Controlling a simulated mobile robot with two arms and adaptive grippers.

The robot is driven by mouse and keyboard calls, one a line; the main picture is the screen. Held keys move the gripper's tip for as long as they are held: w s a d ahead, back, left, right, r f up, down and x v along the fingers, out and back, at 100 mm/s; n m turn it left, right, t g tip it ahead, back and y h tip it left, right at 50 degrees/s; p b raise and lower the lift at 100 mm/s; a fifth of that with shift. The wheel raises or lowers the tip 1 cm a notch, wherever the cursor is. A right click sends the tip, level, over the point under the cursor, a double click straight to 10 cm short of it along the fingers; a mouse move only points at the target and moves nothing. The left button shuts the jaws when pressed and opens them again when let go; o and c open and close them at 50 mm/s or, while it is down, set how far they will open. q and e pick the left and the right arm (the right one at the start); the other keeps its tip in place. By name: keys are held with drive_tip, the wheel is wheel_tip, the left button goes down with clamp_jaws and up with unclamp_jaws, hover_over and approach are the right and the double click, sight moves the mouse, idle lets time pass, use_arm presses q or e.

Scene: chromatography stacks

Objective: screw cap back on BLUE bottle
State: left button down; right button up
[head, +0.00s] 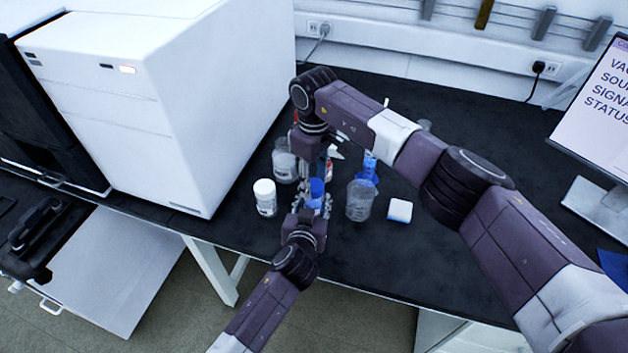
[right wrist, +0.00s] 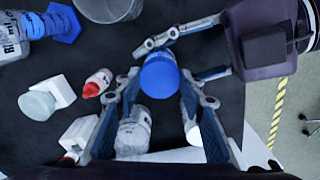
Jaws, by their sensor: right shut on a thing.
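The blue cap (head: 316,187) sits over the blue bottle (head: 315,204), whose body is mostly hidden by my grippers. In the right wrist view the cap (right wrist: 160,77) lies between the fingertips of my right gripper (right wrist: 158,84). My right gripper (head: 315,168) reaches down from above and is shut on the cap. My left gripper (head: 311,211) comes in from the front, its fingers on either side of the bottle below the cap. Whether they press on the bottle is hidden. I cannot tell how far the cap is seated.
A white-capped bottle (head: 265,197) stands to the left, a clear jar (head: 284,162) behind. A beaker (head: 359,203) and a small blue-and-white block (head: 400,210) stand to the right. A small red-capped bottle (right wrist: 98,82) is close by. The large white instrument (head: 180,110) bounds the left.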

idle(0.3)
drive_tip(key=o, duration=1)
drive_tip(key=shift+r, duration=2.25)
drive_tip(key=shift+c, duration=0.6)
